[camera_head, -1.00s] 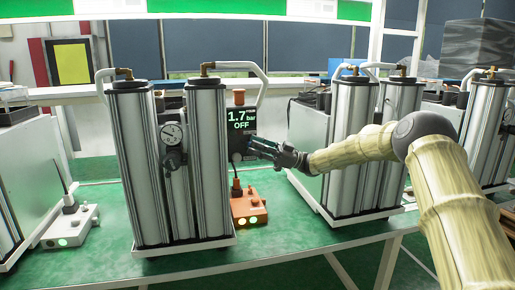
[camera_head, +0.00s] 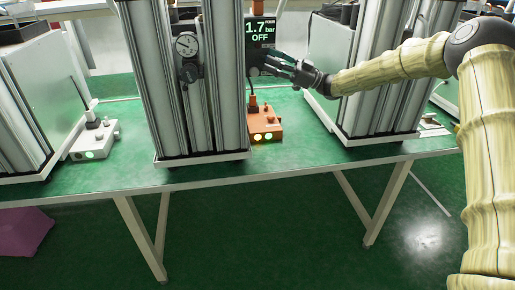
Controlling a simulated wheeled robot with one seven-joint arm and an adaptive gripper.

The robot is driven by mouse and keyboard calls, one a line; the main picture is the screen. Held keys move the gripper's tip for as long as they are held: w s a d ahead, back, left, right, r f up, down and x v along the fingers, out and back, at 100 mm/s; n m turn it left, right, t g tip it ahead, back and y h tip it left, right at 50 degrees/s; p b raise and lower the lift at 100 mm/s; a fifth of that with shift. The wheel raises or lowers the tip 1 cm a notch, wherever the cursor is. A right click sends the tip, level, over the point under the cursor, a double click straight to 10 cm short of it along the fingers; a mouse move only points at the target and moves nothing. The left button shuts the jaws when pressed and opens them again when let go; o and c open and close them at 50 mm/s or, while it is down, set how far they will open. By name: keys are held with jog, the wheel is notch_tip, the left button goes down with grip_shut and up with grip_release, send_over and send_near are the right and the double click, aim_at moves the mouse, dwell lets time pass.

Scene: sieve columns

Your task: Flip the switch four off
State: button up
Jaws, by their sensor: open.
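No label reading "four" is legible, so I cannot tell which control is switch four. A dark display (camera_head: 260,34) reads "1.7 bar OFF" beside the middle metal columns (camera_head: 185,80). Below it, an orange switch box (camera_head: 264,122) with a plug and two lit lamps stands on the green table. A white switch box (camera_head: 95,139) with lit lamps stands at the left. My gripper (camera_head: 268,63) is open, its fingers pointing left at the lower part of the display unit, above the orange box. I cannot tell whether they touch it.
A round gauge (camera_head: 187,44) is mounted on the middle columns. More columns (camera_head: 385,75) stand on the right, close behind my arm. The green table's (camera_head: 290,158) front strip is clear. A purple object (camera_head: 22,230) lies on the floor at left.

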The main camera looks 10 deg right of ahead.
jog(key=a+m+t+h+p, duration=0.1)
jog(key=m+t+h+p, duration=0.2)
jog(key=t+h, duration=0.1)
jog(key=a+m+t+h+p, duration=0.2)
jog(key=m+t+h+p, duration=0.2)
jog(key=t, duration=0.2)
jog(key=s+a+m+t+h+p, duration=0.1)
jog(key=a+m+t+h+p, duration=0.1)
jog(key=m+t+h+p, duration=0.1)
jog(key=shift+s+r+t+h+p, duration=0.1)
jog(key=shift+r+t+h+p, duration=0.05)
jog(key=shift+t+h+p, duration=0.75)
jog(key=f+b+v, duration=0.1)
jog(key=b+v, duration=0.3)
jog(key=v, duration=0.7)
jog(key=s+a+f+m+g, duration=0.1)
jog(key=s+a+f+g, duration=0.1)
jog(key=f, duration=0.7)
jog(key=s+a+f+m+g, duration=0.1)
jog(key=s+a+f+g, duration=0.2)
jog(key=f, duration=0.7)
jog(key=shift+s+a+h+b, duration=0.4)
jog(key=shift+s+a, duration=0.4)
jog(key=shift+a, duration=0.6)
